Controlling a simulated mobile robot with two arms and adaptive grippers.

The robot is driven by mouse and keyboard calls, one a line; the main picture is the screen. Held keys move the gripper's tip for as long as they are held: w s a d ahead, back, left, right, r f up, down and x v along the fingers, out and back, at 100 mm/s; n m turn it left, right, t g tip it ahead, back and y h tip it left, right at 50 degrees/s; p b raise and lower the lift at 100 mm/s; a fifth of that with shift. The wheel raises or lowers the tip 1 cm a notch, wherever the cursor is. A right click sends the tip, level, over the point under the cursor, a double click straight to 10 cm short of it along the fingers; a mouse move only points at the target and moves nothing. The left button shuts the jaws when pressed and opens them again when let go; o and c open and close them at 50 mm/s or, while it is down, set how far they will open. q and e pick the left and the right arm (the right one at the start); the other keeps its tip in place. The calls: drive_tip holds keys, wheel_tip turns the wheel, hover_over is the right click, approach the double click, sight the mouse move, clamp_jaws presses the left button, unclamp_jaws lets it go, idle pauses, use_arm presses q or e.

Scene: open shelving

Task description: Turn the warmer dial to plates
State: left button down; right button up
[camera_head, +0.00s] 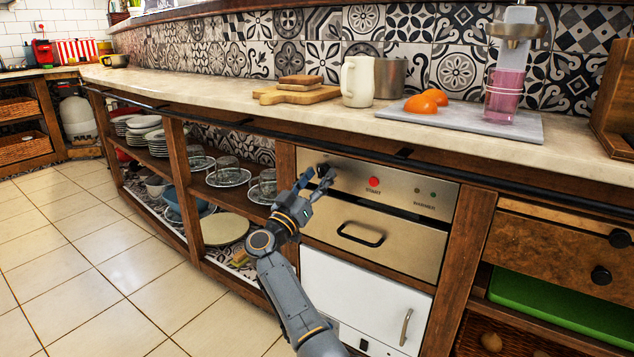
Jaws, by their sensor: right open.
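The warmer (384,245) is a steel unit with a drawer, built into the wooden counter front. Its upper panel has a red button (374,182) and two small indicator lights. The dial is not clearly visible; dark parts at the panel's left end overlap my right gripper (318,178), and I cannot tell a knob from the fingers there. I cannot read any dial setting. My right gripper is open, its fingertips at the left end of the panel; whether they touch anything cannot be told. My left gripper is not in view.
A dark rail (280,128) runs along the counter edge above the panel. Open shelves with plates and glasses lie to the left. A white door (366,298) is below the warmer, and wooden drawers (560,255) are to the right. The tiled floor (130,270) is clear.

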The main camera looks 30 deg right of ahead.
clamp_jaws()
